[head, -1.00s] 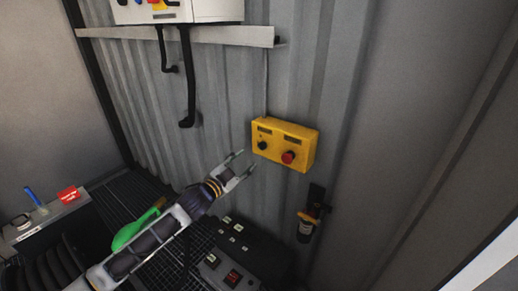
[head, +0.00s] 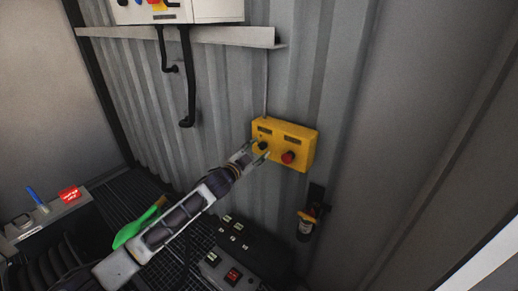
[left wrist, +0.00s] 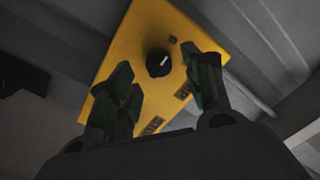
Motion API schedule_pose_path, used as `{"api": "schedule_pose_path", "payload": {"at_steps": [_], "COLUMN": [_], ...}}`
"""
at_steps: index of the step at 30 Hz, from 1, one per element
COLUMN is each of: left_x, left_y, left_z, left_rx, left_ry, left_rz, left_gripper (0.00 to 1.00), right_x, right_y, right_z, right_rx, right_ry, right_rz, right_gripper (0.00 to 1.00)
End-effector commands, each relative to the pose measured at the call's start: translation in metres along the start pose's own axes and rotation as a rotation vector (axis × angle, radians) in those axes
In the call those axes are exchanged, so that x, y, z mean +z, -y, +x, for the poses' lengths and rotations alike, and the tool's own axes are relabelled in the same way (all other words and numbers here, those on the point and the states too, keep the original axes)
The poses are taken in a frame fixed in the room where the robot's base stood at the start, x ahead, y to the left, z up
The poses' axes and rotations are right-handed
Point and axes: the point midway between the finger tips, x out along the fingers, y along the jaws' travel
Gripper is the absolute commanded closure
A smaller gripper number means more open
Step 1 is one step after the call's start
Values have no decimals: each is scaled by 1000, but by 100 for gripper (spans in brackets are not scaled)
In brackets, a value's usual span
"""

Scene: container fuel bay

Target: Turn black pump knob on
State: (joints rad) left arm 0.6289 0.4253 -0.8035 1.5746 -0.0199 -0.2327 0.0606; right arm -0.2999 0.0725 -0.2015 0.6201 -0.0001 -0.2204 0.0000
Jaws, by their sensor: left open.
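The yellow control box (head: 300,138) is fixed to the corrugated wall, and it fills much of the left wrist view (left wrist: 187,35). The black pump knob (head: 262,146) is on the box's left side, with a red button (head: 288,157) to its right. In the left wrist view the black knob (left wrist: 158,62) has a white pointer mark and lies a little ahead of the fingertips. My left gripper (head: 257,152) is open, with its fingers (left wrist: 163,82) on either side of the knob's line. I cannot tell whether they touch it. My right gripper is not in view.
A white panel (head: 200,10) with black cables hangs above left on a rail. A small bottle in a black holder (head: 306,226) is on the wall at lower right. Dark equipment with switches (head: 235,240) stands below my left arm.

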Motion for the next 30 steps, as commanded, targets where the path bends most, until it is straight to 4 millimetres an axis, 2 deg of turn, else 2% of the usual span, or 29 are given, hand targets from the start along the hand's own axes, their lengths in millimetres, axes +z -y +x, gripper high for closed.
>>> {"api": "schedule_pose_path", "payload": {"at_steps": [9,20,23,30], "left_x": [-1,0,0,0], "left_y": [1,0,0,0], "left_z": [17,19,19,19], "left_rx": [-1,0,0,0], "left_ry": [0,0,0,0], "left_rz": [0,0,0,0], "left_gripper": [50,50,60,91], "right_x": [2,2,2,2], "right_y": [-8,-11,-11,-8], "right_z": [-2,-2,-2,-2], "right_rx": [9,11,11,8], "right_ry": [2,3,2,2], "right_rz": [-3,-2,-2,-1], "right_gripper": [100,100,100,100]}}
